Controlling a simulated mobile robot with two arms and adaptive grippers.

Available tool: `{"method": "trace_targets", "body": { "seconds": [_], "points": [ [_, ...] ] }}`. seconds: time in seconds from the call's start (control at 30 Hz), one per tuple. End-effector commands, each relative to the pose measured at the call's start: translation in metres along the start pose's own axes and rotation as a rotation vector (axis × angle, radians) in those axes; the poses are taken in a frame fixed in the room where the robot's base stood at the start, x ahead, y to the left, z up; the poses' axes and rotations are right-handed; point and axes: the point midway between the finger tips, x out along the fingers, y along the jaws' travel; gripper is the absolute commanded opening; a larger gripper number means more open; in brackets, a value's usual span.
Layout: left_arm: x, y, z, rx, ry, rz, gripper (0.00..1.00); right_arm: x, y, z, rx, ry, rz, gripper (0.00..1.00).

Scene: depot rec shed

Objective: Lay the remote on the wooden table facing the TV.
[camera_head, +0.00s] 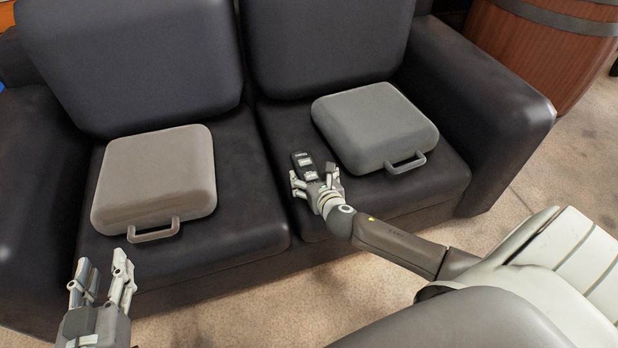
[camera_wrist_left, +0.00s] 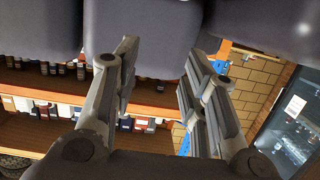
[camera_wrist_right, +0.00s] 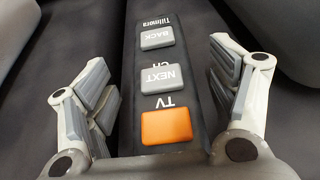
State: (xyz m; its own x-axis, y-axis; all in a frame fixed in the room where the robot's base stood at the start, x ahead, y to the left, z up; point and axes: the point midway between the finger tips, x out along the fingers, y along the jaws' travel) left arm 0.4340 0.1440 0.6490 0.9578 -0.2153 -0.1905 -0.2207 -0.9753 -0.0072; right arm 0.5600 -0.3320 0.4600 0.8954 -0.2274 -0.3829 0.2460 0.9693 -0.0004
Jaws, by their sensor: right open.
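The remote (camera_head: 303,160) is a dark bar lying on the dark sofa's right seat, between the two cases. In the right wrist view the remote (camera_wrist_right: 160,70) shows grey BACK and NEXT buttons and an orange button beside the letters TV. My right gripper (camera_head: 312,176) is open at its near end; in the right wrist view the fingers stand apart on either side of it, with gaps. My left gripper (camera_head: 101,272) is open and empty in front of the sofa's left seat. I cannot identify the wooden table or the TV in these views.
A beige case (camera_head: 156,177) lies on the left seat and a grey-green case (camera_head: 375,125) on the right seat. The sofa arm (camera_head: 485,110) rises at the right, with a wooden barrel (camera_head: 545,45) behind it. Wooden shelves (camera_wrist_left: 50,85) with small goods show in the left wrist view.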

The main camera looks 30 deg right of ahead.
Motion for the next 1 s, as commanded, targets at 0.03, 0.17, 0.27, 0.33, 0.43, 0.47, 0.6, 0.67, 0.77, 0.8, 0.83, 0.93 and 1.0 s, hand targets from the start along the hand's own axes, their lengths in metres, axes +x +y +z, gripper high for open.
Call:
{"method": "trace_targets", "body": {
  "seconds": [0.03, 0.17, 0.27, 0.33, 0.43, 0.47, 0.6, 0.67, 0.77, 0.8, 0.83, 0.93, 1.0],
  "points": [
    [0.001, 0.001, -0.005, -0.001, 0.033, 0.002, 0.40, 0.004, 0.000, -0.001, 0.001, -0.001, -0.001, 0.80],
    [0.002, 0.003, -0.016, -0.001, 0.087, 0.006, 0.40, 0.009, 0.000, -0.001, 0.001, 0.000, 0.000, 0.80],
    [0.002, 0.003, -0.019, -0.002, 0.101, 0.006, 0.40, 0.010, 0.000, 0.000, 0.001, 0.001, 0.000, 0.80],
    [0.002, 0.003, -0.019, -0.002, 0.102, 0.006, 0.40, 0.010, 0.000, 0.000, 0.000, 0.001, 0.000, 0.80],
    [0.002, 0.003, -0.019, -0.002, 0.101, 0.006, 0.40, 0.010, 0.000, 0.000, 0.001, 0.001, 0.000, 0.80],
    [0.002, 0.003, -0.019, -0.002, 0.101, 0.006, 0.40, 0.010, 0.000, 0.000, 0.001, 0.001, 0.000, 0.79],
    [0.002, 0.003, -0.019, -0.002, 0.100, 0.006, 0.40, 0.010, 0.000, 0.000, 0.001, 0.001, 0.000, 0.61],
    [0.002, 0.003, -0.019, -0.002, 0.100, 0.006, 0.40, 0.010, 0.000, 0.000, 0.001, 0.001, 0.000, 0.53],
    [0.002, 0.003, -0.019, -0.002, 0.100, 0.006, 0.40, 0.010, 0.000, 0.000, 0.001, 0.001, 0.000, 0.41],
    [0.002, 0.003, -0.019, -0.002, 0.099, 0.006, 0.40, 0.010, 0.000, 0.000, 0.000, 0.001, 0.000, 0.35],
    [0.002, 0.003, -0.019, -0.002, 0.099, 0.006, 0.40, 0.010, 0.000, 0.000, 0.001, 0.001, 0.000, 0.32],
    [0.002, 0.003, -0.019, -0.002, 0.099, 0.006, 0.40, 0.010, 0.000, 0.001, 0.001, -0.001, 0.000, 0.20],
    [0.001, 0.003, -0.019, -0.002, 0.099, 0.006, 0.40, 0.010, 0.000, 0.001, 0.001, -0.001, 0.000, 0.20]
  ]
}}
